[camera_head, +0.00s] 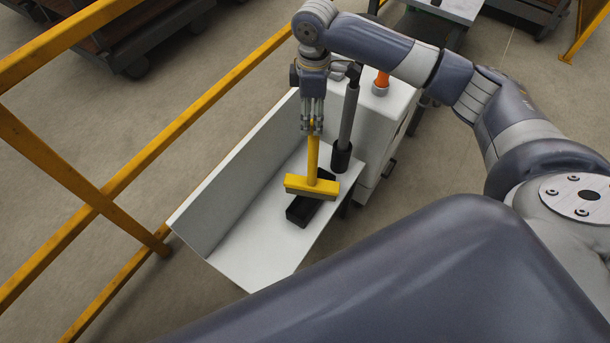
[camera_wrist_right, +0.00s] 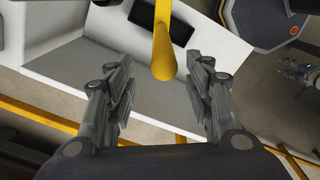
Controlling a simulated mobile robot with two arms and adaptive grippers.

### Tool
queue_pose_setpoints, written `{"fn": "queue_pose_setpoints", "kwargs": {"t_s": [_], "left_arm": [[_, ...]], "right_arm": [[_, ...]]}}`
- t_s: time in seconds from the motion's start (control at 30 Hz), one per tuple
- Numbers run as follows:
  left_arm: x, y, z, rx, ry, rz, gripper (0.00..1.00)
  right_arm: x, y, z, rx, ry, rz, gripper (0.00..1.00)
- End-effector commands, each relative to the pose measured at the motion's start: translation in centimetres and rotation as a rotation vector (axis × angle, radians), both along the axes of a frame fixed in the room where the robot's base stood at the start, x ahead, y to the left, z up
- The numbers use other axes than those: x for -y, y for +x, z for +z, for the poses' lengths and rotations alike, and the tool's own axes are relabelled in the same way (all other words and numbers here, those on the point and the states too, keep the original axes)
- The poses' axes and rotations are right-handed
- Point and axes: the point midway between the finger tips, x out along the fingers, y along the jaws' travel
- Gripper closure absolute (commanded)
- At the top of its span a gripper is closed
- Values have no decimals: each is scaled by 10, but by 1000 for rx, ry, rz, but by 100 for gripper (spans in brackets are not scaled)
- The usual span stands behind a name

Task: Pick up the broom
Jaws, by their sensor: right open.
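The broom (camera_head: 311,183) is yellow, with a long handle and a wide crosswise head. It stands roughly upright in the head view, its head low over the white tray (camera_head: 235,255) and partly in front of a black block. My right gripper (camera_head: 312,130) is above it, pointing down, with its fingers around the upper end of the handle. In the right wrist view the gripper (camera_wrist_right: 160,100) is open, and the yellow handle (camera_wrist_right: 164,55) ends between its two fingers with a gap on each side. My left gripper is not in view.
A black block (camera_head: 302,210) lies on the tray. A dark upright rod (camera_head: 347,120) stands close to the right of the gripper, beside a white cabinet (camera_head: 385,125) with an orange part on top. Yellow railings (camera_head: 110,190) run along the left.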

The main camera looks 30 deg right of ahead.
Motion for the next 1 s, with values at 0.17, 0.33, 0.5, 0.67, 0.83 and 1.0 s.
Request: {"fn": "queue_pose_setpoints", "kwargs": {"t_s": [0.17, 0.33, 0.5, 0.67, 0.83, 1.0], "left_arm": [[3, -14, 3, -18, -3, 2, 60], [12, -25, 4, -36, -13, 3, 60], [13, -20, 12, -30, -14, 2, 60], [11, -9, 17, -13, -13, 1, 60], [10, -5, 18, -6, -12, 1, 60], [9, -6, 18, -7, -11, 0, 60]], "right_arm": [[0, -1, -30, -4, -1, -1, 52], [0, -1, -43, -2, 0, 0, 52], [0, -3, -62, -5, -2, 0, 52], [0, -4, -86, -3, -1, 0, 52], [0, -3, -95, 0, -1, 1, 52], [0, -3, -95, 0, -1, 1, 54]]}}
